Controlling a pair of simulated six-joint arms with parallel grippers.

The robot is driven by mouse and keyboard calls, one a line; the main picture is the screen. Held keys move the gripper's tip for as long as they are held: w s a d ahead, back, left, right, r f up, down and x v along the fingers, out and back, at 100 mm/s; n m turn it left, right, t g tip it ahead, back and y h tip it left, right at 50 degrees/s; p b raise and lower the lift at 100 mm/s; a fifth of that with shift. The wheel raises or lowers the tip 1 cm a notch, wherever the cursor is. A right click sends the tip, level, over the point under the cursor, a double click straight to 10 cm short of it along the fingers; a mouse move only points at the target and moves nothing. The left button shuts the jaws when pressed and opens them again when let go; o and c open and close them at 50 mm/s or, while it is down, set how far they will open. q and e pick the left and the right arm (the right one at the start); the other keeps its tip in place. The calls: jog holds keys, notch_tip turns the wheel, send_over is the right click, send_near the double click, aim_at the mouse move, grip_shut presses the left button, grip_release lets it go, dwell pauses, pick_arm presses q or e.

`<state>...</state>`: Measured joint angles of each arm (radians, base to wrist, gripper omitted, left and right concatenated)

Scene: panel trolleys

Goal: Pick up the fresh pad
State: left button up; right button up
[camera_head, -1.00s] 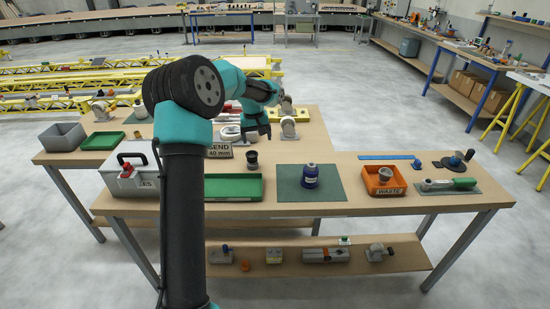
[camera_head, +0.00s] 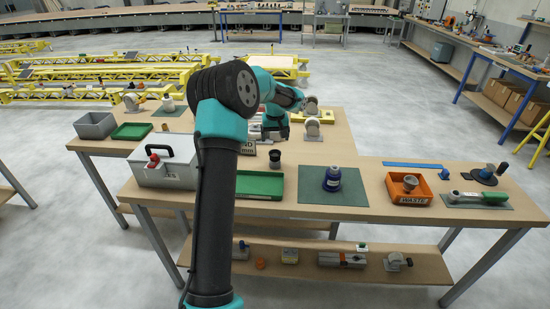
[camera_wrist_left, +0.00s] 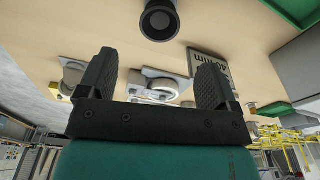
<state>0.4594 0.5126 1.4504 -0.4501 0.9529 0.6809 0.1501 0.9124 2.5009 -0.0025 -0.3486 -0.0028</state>
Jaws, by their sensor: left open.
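My left gripper (camera_head: 276,132) is open and empty, above the far part of the bench, behind a small dark cup (camera_head: 275,157). In the left wrist view its two black fingers stand wide apart, with a white ring-shaped part on a pale plate (camera_wrist_left: 160,88) showing between them. The cup's round dark mouth (camera_wrist_left: 159,20) is at the top of that view, apart from the fingers. I cannot tell for sure which thing is the fresh pad. My right gripper is not in view.
An orange waste bin (camera_head: 410,199) holds a grey cup. A grey toolbox (camera_head: 150,177) is left of my arm. A sign (camera_wrist_left: 213,68) stands near the right finger.

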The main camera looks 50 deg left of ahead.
aim_at(275, 153)
pick_arm(q)
jog(key=f, duration=0.5)
jog(key=shift+w+a+f, duration=0.25)
jog(key=shift+f, duration=0.15)
jog(key=shift+w+a+f, duration=0.1)
jog(key=shift+f, duration=2.5)
jog(key=c, duration=1)
jog(key=shift+r, duration=0.15)
